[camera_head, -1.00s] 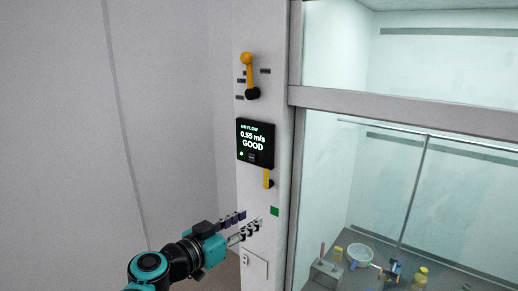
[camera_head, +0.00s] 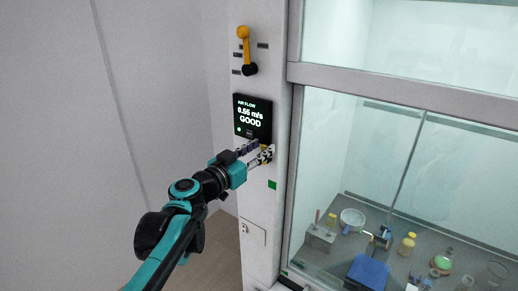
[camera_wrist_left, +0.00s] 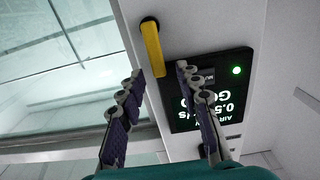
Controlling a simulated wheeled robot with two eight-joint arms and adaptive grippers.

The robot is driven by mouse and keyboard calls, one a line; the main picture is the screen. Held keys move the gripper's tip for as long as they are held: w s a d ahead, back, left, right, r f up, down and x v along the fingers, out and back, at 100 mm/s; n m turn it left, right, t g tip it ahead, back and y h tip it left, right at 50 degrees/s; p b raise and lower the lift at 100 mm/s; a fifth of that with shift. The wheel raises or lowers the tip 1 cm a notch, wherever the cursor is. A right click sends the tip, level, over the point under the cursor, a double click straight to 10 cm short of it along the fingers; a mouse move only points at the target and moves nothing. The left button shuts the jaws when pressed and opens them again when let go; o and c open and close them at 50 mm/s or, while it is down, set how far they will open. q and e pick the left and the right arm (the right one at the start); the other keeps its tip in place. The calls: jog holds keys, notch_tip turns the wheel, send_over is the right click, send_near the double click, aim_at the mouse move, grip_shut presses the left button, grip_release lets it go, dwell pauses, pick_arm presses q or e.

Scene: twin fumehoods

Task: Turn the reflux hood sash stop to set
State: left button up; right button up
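A short yellow lever with a dark pivot sits on the white post just below the air flow display. In the left wrist view the yellow lever (camera_wrist_left: 152,48) shows clearly; in the head view my gripper mostly covers it. My left gripper (camera_head: 264,153) is at this lever. In the left wrist view its fingers (camera_wrist_left: 160,72) are apart, with the lever's end between the tips; I cannot tell whether they touch it. A longer yellow lever (camera_head: 245,48) with a round knob stands upright above the display, with small labels beside it. My right gripper is not in view.
The black air flow display (camera_head: 253,118) reads 0.55 m/s GOOD and is close to my left fingers. The hood's glass sash (camera_head: 350,150) is to the right. Inside are a bowl (camera_head: 352,218), yellow bottles and a blue item (camera_head: 367,272). The left wall side is clear.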

pick_arm(q)
grip_shut()
jog(key=shift+w+a+n, duration=0.1)
jog(key=shift+a+n, duration=0.05)
jog(key=shift+n, duration=0.15)
jog(key=n, duration=0.1)
jog(key=w+a+n, duration=0.1)
jog(key=n, duration=0.1)
jog(key=shift+a+f+b, duration=0.15)
jog(key=shift+f+b, duration=0.05)
jog(key=shift+b, duration=0.15)
jog(key=shift+w+a+f+n+b, duration=0.4)
jog(key=shift+f+n+b, duration=0.35)
jog(key=shift+n, duration=1.65)
jog(key=shift+w+a+f+n+b, duration=0.25)
jog(key=shift+a+f+n+b, duration=0.5)
jog(key=shift+n, duration=1.65)
jog(key=shift+w+a+f+n+b, duration=0.35)
jog(key=shift+f+n, duration=0.65)
jog(key=shift+n, duration=1.4)
jog(key=shift+d, duration=0.15)
